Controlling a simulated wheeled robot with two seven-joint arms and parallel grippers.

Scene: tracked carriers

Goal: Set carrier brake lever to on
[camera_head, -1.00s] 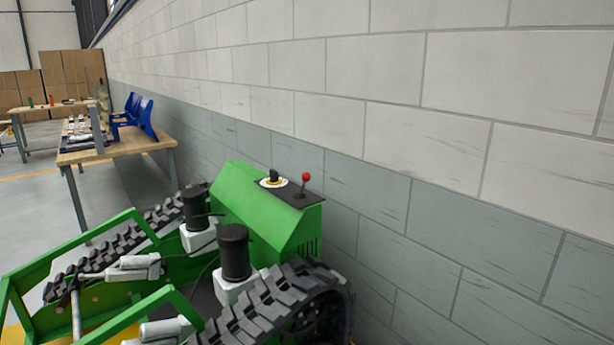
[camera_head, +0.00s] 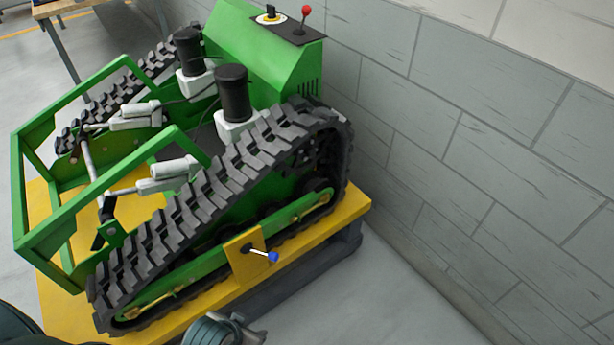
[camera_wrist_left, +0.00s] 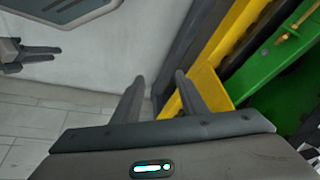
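The green tracked carrier (camera_head: 262,62) stands on a yellow-topped platform (camera_head: 345,213). A short lever with a blue knob (camera_head: 273,257) sticks out from a yellow plate (camera_head: 245,268) on its near side, tilted to the right. A second lever with a red knob (camera_head: 306,11) stands on the dark top panel. My left gripper (camera_head: 258,336) is at the bottom edge, below the blue-knobbed lever and apart from it. In the left wrist view its fingers (camera_wrist_left: 159,82) are spread and empty, near yellow and green carrier parts. My right gripper (camera_wrist_left: 38,53) seems to show at the left there; its opening is unclear.
A block wall (camera_head: 470,130) runs close behind the carrier on the right. The grey floor (camera_head: 345,305) is clear to the right of the platform. A black and yellow dial (camera_head: 270,16) sits beside the red-knobbed lever. A table (camera_head: 60,10) stands at the far left.

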